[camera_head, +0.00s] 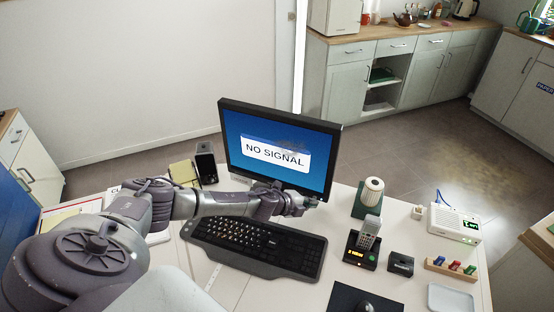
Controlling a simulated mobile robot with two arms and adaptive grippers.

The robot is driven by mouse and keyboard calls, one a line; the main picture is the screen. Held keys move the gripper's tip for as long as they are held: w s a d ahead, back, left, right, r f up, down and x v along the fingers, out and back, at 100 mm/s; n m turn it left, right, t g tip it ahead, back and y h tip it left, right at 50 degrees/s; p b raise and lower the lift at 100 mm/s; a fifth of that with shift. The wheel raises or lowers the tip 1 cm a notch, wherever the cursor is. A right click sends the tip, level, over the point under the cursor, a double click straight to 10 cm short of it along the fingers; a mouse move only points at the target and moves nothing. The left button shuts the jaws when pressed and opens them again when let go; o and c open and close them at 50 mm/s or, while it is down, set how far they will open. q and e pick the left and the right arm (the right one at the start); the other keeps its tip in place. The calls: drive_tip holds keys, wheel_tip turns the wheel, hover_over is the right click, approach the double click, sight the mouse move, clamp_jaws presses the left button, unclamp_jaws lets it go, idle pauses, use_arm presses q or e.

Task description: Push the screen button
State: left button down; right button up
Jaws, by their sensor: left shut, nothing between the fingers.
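The monitor (276,148) stands at the back of the white desk, its blue screen lit with the words "NO SIGNAL". My left arm comes in from the left, above the desk. My left gripper (308,202) is shut and empty in front of the monitor's lower right edge. The gripper and forearm cover much of the monitor's bottom edge, and I cannot make out the screen button. I cannot tell whether the fingertips touch the monitor. My right gripper is not in view.
A black keyboard (256,247) lies in front of the monitor, below my forearm. Right of the gripper are a cylinder on a green base (370,192), a cordless phone in its dock (362,250), a small black box (400,263) and a white router (455,228). A mouse (365,306) lies near the front.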

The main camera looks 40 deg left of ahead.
use_arm(q)
drive_tip(key=shift+w, duration=0.15)
idle(0.4)
drive_tip(key=shift+s+d+p, duration=0.1)
drive_tip(key=shift+s+p, duration=0.2)
drive_tip(key=shift+s, duration=0.35)
drive_tip(key=shift+s+d+f, duration=0.1)
drive_tip(key=shift+s+d, duration=0.05)
drive_tip(key=shift+s, duration=0.4)
drive_tip(key=shift+s+d+p, duration=0.2)
drive_tip(key=shift+s, duration=0.6)
drive_tip(key=shift+s+d+p, duration=0.15)
drive_tip(key=shift+s, duration=0.6)
drive_tip(key=shift+s+d+p, duration=0.2)
drive_tip(key=shift+s, duration=0.6)
